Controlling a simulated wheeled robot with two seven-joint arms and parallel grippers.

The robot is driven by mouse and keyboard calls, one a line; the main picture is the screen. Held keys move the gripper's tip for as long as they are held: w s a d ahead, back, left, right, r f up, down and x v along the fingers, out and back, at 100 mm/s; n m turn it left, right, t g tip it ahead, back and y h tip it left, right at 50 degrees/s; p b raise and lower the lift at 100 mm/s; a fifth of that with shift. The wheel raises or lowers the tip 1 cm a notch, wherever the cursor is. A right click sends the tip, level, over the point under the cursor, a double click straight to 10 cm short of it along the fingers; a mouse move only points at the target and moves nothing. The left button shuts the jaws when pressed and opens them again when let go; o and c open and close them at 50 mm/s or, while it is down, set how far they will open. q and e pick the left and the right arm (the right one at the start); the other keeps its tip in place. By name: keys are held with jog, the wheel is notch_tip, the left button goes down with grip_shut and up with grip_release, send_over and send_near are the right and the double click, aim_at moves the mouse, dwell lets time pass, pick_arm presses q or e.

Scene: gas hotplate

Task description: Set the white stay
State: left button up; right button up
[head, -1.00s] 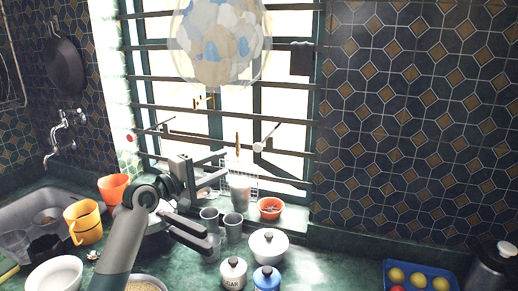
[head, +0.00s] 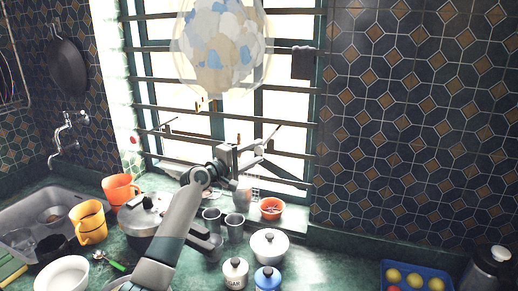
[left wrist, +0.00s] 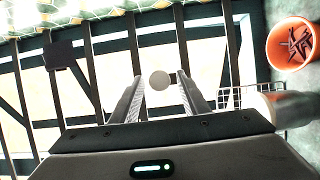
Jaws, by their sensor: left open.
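The white stay's round white end (left wrist: 160,80) shows in the left wrist view between the fingertips of my left gripper (left wrist: 160,92). The fingers are apart on either side of it; I cannot tell whether they are level with it in depth. In the head view my left gripper (head: 262,151) is raised in front of the barred window, its fingers toward the stay's thin rod (head: 272,133). The gripper hides the white end there. Another stay with a reddish end (head: 133,140) is at the window's left side. My right gripper is not in view.
Below my arm stand a pressure cooker (head: 140,222), metal cups (head: 234,226), a white lidded pot (head: 269,246) and jars (head: 235,272). A patterned hanging lamp (head: 222,48) is above. Window bars (head: 215,78) lie close behind the gripper.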

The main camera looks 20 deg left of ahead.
pick_arm(q)
jog(key=shift+x, duration=0.75)
jog(key=shift+w+d, duration=0.15)
jog(key=shift+w, duration=0.15)
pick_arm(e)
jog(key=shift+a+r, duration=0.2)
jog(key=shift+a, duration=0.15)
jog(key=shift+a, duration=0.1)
